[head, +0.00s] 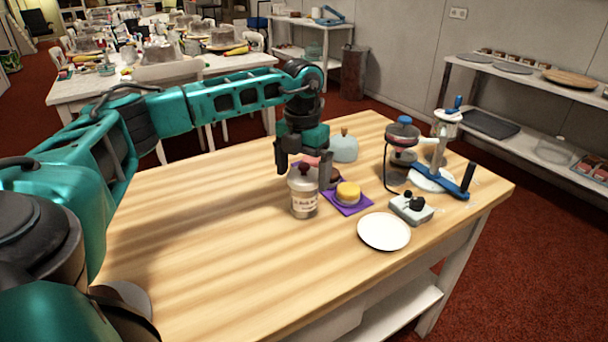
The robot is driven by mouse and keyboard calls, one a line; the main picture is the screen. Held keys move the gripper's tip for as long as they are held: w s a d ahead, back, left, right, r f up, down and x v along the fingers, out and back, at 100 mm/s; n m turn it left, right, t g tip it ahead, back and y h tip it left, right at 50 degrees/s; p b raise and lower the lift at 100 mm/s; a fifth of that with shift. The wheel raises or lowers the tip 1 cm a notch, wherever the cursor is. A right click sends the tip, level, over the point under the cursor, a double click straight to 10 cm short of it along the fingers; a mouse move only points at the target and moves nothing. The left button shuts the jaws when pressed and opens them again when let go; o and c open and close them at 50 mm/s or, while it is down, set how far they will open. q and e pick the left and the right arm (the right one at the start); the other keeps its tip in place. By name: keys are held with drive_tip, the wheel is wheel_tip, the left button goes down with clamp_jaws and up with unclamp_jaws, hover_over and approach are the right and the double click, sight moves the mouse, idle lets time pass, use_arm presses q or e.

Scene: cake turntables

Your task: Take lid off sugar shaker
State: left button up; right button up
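The sugar shaker (303,201) is a pale jar with a printed label, standing upright on the wooden table (200,260). Its light lid (301,182) has a dark red knob (304,169) and sits on the jar. My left gripper (304,173) points down at the lid from above and behind. Its two dark fingers are spread apart, one at the left of the knob and one at the right. I cannot tell whether either finger touches the lid. My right gripper is not in view.
Right of the shaker, a yellow cake (348,190) sits on a purple mat (347,208). A white plate (384,232), a grey control box (411,208), a blue-based stand (445,183) and a pale blue dome (345,149) are close by. The table's left part is clear.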

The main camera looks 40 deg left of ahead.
use_arm(q)
drive_tip(key=c, duration=0.9)
